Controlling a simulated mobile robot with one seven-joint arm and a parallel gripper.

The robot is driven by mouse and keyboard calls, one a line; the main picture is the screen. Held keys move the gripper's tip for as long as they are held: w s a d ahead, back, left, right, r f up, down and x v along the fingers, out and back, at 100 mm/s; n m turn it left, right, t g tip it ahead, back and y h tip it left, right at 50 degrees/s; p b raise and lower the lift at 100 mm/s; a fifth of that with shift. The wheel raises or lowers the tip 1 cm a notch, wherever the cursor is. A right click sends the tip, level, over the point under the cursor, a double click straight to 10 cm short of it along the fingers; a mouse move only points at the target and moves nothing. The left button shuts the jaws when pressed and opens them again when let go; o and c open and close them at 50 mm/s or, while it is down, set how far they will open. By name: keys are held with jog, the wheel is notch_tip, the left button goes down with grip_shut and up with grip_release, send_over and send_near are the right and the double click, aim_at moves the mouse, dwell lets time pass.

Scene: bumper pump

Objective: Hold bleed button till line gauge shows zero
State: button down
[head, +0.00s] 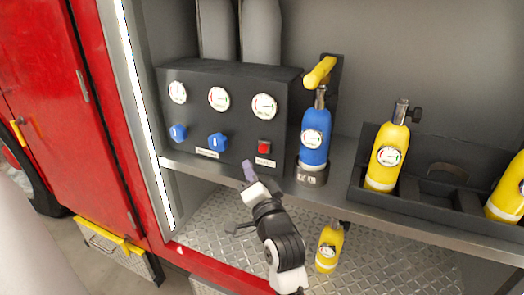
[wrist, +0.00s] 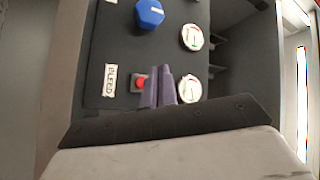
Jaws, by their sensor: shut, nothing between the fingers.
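The red bleed button (head: 264,148) sits low at the right end of the dark panel (head: 235,130). It also shows in the wrist view (wrist: 139,83), beside a label reading BLEED (wrist: 110,79). The gauge (head: 264,106) above the button shows in the wrist view too (wrist: 190,90); its needle is too small to read. My gripper (head: 248,171) is shut and empty, its purple fingers in front of the panel, left of and below the button in the head view. In the wrist view the fingertips (wrist: 159,78) appear right beside the button; I cannot tell whether they touch it.
Two more gauges (head: 218,98) and two blue knobs (head: 217,141) are on the panel. A blue cylinder (head: 315,137) stands in a holder to its right, under a yellow handle (head: 319,73). Yellow cylinders (head: 386,155) stand in a dark rack; another (head: 329,248) is on the lower deck.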

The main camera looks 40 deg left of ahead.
jog(key=shift+w+a, duration=0.2)
jog(key=shift+w, duration=0.65)
jog(key=shift+w+a, duration=0.2)
jog(key=shift+w, duration=0.65)
jog(key=shift+w+a, duration=0.2)
jog(key=shift+w, duration=0.65)
jog(key=shift+w+a, duration=0.1)
jog(key=shift+w, duration=0.3)
jog(key=shift+w+a, duration=0.1)
jog(key=shift+w, duration=0.4)
dwell(2.0)
jog(key=shift+s, duration=0.15)
jog(key=shift+s+d, duration=0.25)
jog(key=shift+s, duration=0.5)
jog(key=shift+s+d+p, duration=0.15)
jog(key=shift+s+d, duration=0.05)
jog(key=shift+s, duration=0.6)
jog(key=shift+s+d+p, duration=0.15)
jog(key=shift+s+p, duration=0.05)
jog(key=shift+s, duration=0.65)
jog(key=shift+s+d+p, duration=0.15)
jog(key=shift+s+d, duration=0.05)
jog(key=shift+s, duration=0.6)
